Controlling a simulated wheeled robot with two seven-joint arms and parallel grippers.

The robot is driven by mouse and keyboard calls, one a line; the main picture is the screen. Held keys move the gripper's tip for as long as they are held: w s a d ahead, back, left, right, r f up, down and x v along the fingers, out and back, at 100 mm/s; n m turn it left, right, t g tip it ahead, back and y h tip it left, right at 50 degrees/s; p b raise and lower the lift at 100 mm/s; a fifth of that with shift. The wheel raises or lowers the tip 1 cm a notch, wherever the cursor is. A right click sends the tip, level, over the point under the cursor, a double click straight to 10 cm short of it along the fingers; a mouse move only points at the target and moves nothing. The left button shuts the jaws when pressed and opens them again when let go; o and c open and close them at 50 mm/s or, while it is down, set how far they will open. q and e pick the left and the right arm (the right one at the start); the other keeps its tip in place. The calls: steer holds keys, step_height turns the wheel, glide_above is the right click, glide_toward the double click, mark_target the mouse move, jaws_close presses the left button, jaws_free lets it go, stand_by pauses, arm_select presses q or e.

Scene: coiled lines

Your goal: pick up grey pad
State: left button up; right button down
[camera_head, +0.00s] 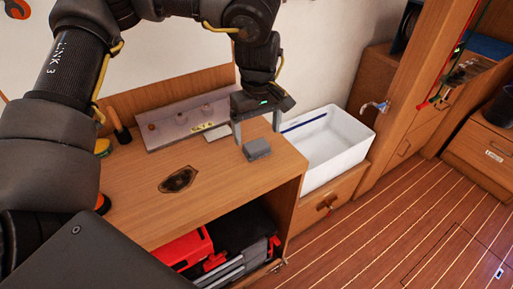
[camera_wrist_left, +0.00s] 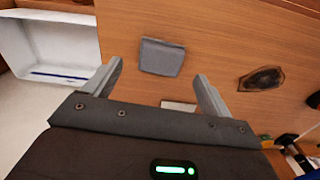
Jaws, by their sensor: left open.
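The grey pad (camera_head: 257,149) lies on the wooden bench top near its right edge. It also shows in the left wrist view (camera_wrist_left: 161,57), ahead of and between the two fingers. My left gripper (camera_head: 257,132) is open and points down over the pad. In the left wrist view the left gripper (camera_wrist_left: 158,75) has nothing between its fingers, and the pad is apart from the fingertips. My right gripper is not in view.
A white basin (camera_head: 335,150) stands right of the bench. A flat light block (camera_head: 217,132) and a grey rack (camera_head: 185,122) lie behind the pad. A dark oval patch (camera_head: 178,179) marks the bench top. Red toolboxes (camera_head: 190,249) sit below.

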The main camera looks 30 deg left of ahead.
mark_target(257, 145)
arm_select(q)
step_height(257, 145, down, 4)
steer(key=shift+a+f, duration=0.1)
steer(key=shift+c, duration=0.4)
steer(key=c, duration=1)
